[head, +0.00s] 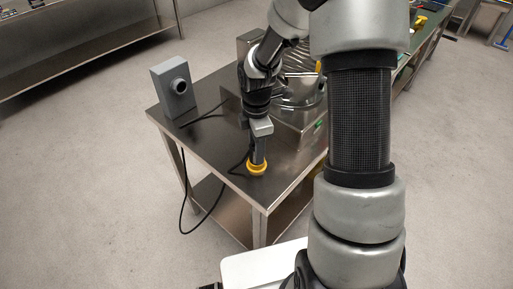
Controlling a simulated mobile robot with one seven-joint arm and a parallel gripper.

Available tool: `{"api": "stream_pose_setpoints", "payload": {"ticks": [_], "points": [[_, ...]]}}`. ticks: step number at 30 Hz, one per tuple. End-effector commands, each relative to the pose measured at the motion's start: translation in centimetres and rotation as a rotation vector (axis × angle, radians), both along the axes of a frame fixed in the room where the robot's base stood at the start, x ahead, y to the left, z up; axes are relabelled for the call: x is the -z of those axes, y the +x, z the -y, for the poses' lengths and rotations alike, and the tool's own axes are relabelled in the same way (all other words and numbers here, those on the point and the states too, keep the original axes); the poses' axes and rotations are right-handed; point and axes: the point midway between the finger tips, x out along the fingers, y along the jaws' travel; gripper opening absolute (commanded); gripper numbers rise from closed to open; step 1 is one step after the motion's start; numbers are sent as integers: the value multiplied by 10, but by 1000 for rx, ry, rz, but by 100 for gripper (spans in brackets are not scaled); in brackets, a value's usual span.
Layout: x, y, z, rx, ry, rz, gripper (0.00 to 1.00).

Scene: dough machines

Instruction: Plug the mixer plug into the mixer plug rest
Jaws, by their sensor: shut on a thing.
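My gripper (259,146) points down over the front part of the steel table and is shut on the dark mixer plug (258,158). The plug is upright. A yellow ring (257,169) shows at its lower end, close to the tabletop. I cannot tell whether this ring belongs to the plug or to the plug rest, or whether the plug is seated. A black cable (182,205) hangs in a loop over the table's left edge and runs up towards the plug. The fingers hide part of the plug.
A grey box with a round socket (174,88) stands at the table's back left. The steel mixer (296,118) with its bowl and wire guard stands behind and right of my gripper. The tabletop (205,140) left of my gripper is mostly clear, except for cable. My arm hides the right side.

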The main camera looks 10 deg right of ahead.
Motion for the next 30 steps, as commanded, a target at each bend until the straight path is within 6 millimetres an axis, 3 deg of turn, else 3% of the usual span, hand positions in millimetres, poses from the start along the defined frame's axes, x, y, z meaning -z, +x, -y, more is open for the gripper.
{"api": "stream_pose_setpoints", "payload": {"ticks": [8,9,13,19,21,30], "points": [[0,0,0,0,0,0,9],[0,0,0,0,0,0,37],[0,0,0,0,0,0,58],[0,0,0,0,0,0,58],[0,0,0,0,0,-1,67],[0,0,0,0,0,-1,67]]}}
